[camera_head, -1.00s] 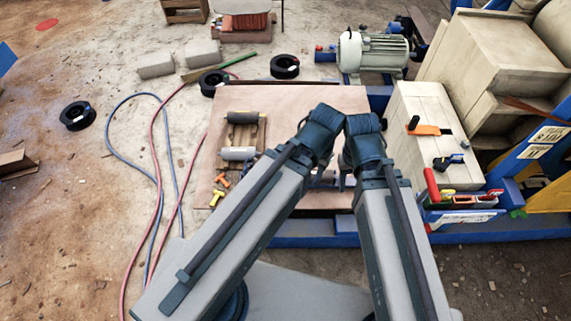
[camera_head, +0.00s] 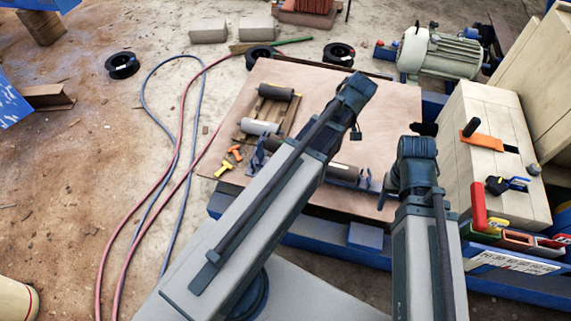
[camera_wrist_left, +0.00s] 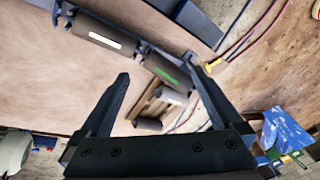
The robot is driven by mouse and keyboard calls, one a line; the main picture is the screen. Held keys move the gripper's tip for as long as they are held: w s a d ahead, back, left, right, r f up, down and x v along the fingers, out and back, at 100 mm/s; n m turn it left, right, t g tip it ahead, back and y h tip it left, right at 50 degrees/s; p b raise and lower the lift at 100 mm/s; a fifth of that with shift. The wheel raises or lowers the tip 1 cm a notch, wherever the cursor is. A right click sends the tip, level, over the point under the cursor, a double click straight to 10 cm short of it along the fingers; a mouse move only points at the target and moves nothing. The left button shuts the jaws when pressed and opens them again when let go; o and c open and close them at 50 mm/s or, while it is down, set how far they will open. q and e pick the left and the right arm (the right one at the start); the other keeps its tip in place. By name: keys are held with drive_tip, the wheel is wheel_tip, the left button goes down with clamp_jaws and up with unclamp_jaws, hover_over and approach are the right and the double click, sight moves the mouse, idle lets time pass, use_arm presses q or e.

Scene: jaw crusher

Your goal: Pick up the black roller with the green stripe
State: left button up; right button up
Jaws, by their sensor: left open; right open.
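The black roller with the green stripe (camera_wrist_left: 165,72) shows in the left wrist view, in the gap between the open fingers of my left gripper (camera_wrist_left: 157,70) but beyond them, not held. Its right end is close to the right fingertip in the picture; I cannot tell if they touch.
A roller with a white label (camera_wrist_left: 100,37) lies beside the striped one. A grey roller (camera_head: 258,127) and a dark roller (camera_head: 275,92) lie on a wooden rack. Yellow and orange fittings (camera_head: 228,162) lie nearby. The wooden board (camera_head: 385,100) is bare at the back. Blocks with clamps (camera_head: 490,140) stand right.

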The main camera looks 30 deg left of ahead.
use_arm(q)
drive_tip(key=w+a+f+n+b, duration=0.2)
drive_tip(key=a+f+n+b, duration=0.1)
drive_tip(key=a+f, duration=0.1)
drive_tip(key=w+a+f+n+b, duration=0.1)
drive_tip(key=a+f+n+b, duration=0.2)
drive_tip(key=f+b, duration=0.1)
drive_tip(key=w+a+f+n+y+b, duration=0.1)
drive_tip(key=w+a+f+n+b, duration=0.1)
drive_tip(key=a+f+n+b, duration=0.1)
drive_tip(key=shift+w+a+f+n+g+b, duration=0.2)
drive_tip(key=shift+a+f+b, duration=0.1)
drive_tip(key=shift+a+f, duration=0.2)
drive_tip(key=shift+w+a+f+n+g+b, duration=0.1)
drive_tip(key=shift+a+f+n+b, duration=0.2)
drive_tip(key=shift+f, duration=0.25)
drive_tip(key=shift+a+f+n, duration=0.1)
drive_tip(key=shift+a+n, duration=0.2)
drive_tip(key=shift+a, duration=0.2)
drive_tip(key=b+x, duration=0.8)
drive_tip(key=shift+a+f, duration=0.1)
drive_tip(key=shift+f, duration=0.1)
drive_tip(key=b+x, duration=0.5)
drive_tip(key=shift+a+f, duration=0.15)
drive_tip(key=shift+a, duration=0.1)
use_arm(e)
wheel_tip(320, 180, down, 27)
use_arm(q)
clamp_jaws()
